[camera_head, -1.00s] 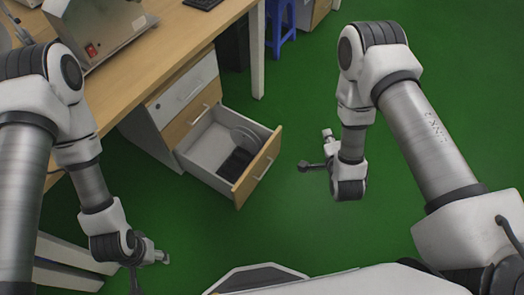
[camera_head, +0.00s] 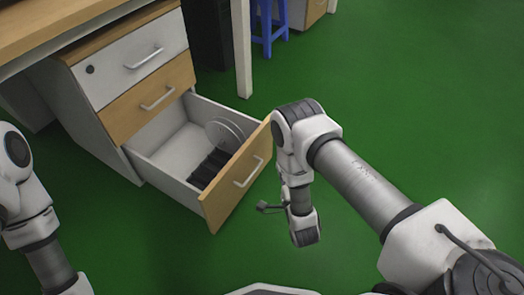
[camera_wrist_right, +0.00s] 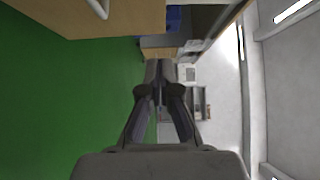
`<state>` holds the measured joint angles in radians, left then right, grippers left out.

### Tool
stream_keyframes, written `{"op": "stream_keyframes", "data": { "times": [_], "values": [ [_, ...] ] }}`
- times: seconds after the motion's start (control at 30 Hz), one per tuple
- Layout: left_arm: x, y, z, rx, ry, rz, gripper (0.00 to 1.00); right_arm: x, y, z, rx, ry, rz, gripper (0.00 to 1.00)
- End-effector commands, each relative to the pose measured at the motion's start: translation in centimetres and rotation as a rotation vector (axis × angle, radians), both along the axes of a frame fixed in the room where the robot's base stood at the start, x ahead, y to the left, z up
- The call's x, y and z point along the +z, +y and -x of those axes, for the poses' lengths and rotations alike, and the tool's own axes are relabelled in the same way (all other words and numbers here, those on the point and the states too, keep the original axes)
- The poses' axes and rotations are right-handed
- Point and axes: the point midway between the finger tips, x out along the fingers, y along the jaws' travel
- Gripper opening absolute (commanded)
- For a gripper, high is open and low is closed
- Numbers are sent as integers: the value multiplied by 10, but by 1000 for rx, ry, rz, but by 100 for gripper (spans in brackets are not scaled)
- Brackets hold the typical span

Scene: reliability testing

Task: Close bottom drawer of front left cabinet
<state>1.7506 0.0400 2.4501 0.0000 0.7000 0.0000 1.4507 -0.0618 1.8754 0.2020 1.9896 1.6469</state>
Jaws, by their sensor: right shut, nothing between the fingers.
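The cabinet (camera_head: 82,85) stands under the desk at the left, with a white top drawer (camera_head: 135,55), a wooden middle drawer (camera_head: 150,103) and a bottom drawer. The bottom drawer (camera_head: 238,180) is pulled far out, its wooden front and bar handle facing me. A wooden front with a pale handle (camera_wrist_right: 98,7) shows at the top left of the right wrist view. My right gripper (camera_wrist_right: 160,85) is shut and empty. In the head view my right wrist is just right of the drawer front; its fingers are hard to make out. My left gripper is out of view.
A round clear item (camera_head: 225,133) and black items (camera_head: 208,168) lie in the open drawer. A table leg (camera_head: 241,50) and a blue stool (camera_head: 268,22) stand behind. The green floor (camera_head: 420,110) at the right is clear.

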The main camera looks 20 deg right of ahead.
Motion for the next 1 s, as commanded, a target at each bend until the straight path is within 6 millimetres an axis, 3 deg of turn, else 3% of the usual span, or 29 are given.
{"op": "stream_keyframes", "data": {
  "times": [0.47,0.53,0.7,1.0],
  "values": [
    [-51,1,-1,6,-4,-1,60,-3,-12,-94,-1,-5,1,0],
    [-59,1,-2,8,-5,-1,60,-3,-3,-105,4,-3,1,0],
    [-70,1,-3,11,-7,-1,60,-1,10,-122,2,-1,1,0],
    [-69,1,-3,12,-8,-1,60,2,13,-125,0,1,1,0]
  ]
}}
